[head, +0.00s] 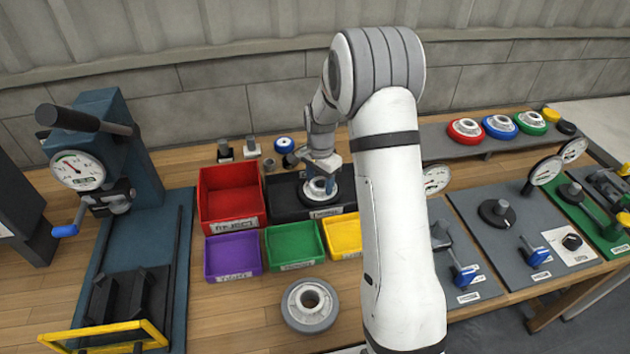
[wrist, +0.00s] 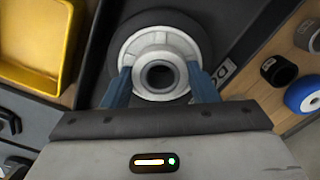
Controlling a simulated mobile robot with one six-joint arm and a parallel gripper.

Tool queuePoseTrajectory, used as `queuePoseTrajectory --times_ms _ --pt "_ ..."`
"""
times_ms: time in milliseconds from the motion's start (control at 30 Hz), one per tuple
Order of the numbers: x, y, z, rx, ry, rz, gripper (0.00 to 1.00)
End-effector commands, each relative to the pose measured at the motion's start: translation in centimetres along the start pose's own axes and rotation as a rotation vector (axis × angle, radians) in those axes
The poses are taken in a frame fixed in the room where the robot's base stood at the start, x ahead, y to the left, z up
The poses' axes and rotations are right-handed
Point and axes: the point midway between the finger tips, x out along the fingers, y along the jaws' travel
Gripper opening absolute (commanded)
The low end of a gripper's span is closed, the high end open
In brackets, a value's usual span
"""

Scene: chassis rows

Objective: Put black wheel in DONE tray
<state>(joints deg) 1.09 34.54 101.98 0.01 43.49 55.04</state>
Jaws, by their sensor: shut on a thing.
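The black wheel (head: 344,187), with a pale grey hub, is in my gripper (head: 321,178) at the black tray behind the small bins. In the wrist view my gripper (wrist: 160,84) has its two blue fingers shut on the pale hub of the wheel (wrist: 158,42), one on each side. The black DONE tray (head: 284,193) lies around and under the wheel; its dark floor and wall (wrist: 243,25) show beside it in the wrist view. The wheel looks roughly flat. I cannot tell whether it touches the tray floor.
A red REJECT bin (head: 228,190) is left of the tray. Purple (head: 232,256), green (head: 293,244) and yellow (head: 343,236) bins stand in front. A grey wheel (head: 310,304) lies on the bench. A blue-rimmed wheel (head: 284,145) and small parts are behind the tray.

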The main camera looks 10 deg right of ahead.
Motion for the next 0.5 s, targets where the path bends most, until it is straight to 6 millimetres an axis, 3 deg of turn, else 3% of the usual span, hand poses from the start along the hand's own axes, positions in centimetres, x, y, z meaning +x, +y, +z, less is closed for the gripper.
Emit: queuePoseTrajectory --times_ms 133,167,400,500 --pt "0.36 -0.02 -0.05 0.0 0.001 -0.001 0.19" --pt "0.29 0.01 -0.03 0.0 0.0 0.0 0.56" --pt "0.26 0.03 -0.05 0.001 0.0 0.0 0.75" --pt "0.25 0.03 -0.06 0.001 0.0 0.0 0.75"
